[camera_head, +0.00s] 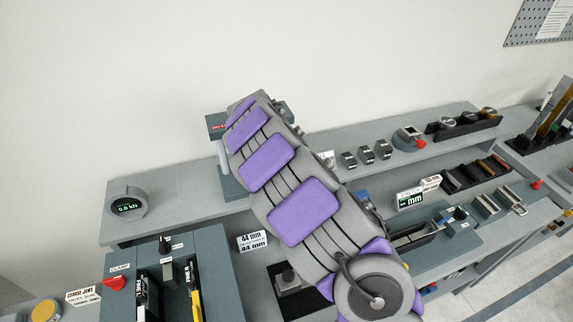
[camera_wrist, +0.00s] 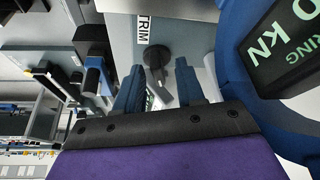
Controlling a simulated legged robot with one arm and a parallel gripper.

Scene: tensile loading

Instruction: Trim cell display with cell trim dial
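In the wrist view, my gripper (camera_wrist: 158,82) is open, with its two blue fingers apart. A dark round dial (camera_wrist: 155,54) shows just beyond and between the fingertips, on a grey panel. A white TRIM label (camera_wrist: 145,29) sits beside it. I cannot tell whether either finger touches the dial. A dark display with green text (camera_wrist: 285,45), partly cut off, shows a 0 and KN at the right, inside a blue housing (camera_wrist: 228,50). In the head view, my arm hides the gripper and the dial.
In the head view, a round gauge (camera_head: 127,207) reading about 0.0 kN stands at left. A clamp block with a red knob (camera_head: 115,284) is at front left. A 44 mm card (camera_head: 252,242) and a mm display (camera_head: 410,199) lie beside my arm. Small blocks (camera_head: 366,154) line the back shelf.

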